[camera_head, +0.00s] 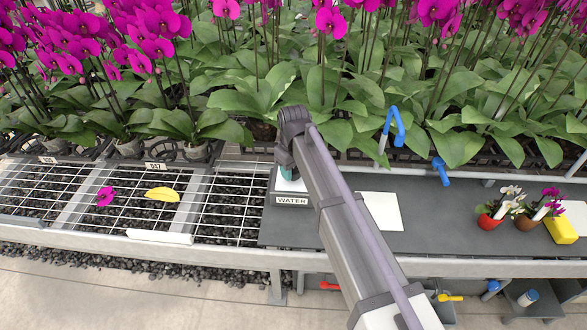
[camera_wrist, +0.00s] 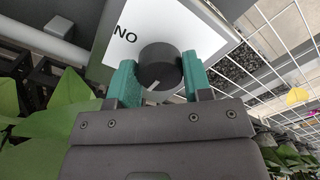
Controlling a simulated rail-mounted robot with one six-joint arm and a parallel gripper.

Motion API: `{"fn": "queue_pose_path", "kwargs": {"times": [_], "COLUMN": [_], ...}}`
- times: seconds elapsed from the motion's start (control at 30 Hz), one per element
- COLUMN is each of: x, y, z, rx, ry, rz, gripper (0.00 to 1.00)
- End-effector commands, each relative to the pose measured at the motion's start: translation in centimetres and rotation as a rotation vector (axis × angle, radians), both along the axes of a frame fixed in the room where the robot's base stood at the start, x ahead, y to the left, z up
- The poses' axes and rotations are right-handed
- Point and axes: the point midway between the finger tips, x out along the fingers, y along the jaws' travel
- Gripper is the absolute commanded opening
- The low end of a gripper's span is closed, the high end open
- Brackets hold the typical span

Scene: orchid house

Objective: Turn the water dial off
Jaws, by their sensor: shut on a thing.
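The water dial (camera_wrist: 158,62) is a dark grey round knob on a white plate (camera_wrist: 205,30) in the wrist view. Its white pointer mark is at the knob's lower edge, on the side toward my gripper. Letters reading "NO" in this view, perhaps "ON" upside down, are on the plate left of the knob. My gripper (camera_wrist: 160,84) has teal fingers on both sides of the knob and is shut on it. In the head view, my gripper (camera_head: 288,173) is over the box labelled WATER (camera_head: 291,200); my arm hides the dial there.
A dark bench top (camera_head: 450,225) holds a white sheet (camera_head: 381,211), a red pot (camera_head: 490,222) and a yellow block (camera_head: 560,230). A blue-handled tool (camera_head: 393,130) stands behind. A wire-mesh bench (camera_head: 225,210) is at left, with a yellow leaf (camera_head: 162,194). Orchids crowd the back.

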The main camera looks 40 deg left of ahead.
Motion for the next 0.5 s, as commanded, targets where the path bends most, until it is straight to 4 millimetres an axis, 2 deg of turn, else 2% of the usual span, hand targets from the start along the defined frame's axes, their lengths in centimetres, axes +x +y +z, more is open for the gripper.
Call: {"fn": "queue_pose_path", "kwargs": {"times": [0.5], "x": [-0.03], "y": [-0.02], "z": [-0.02], "rx": [-0.001], "ry": [0.000], "rz": [0.033], "gripper": [0.22]}}
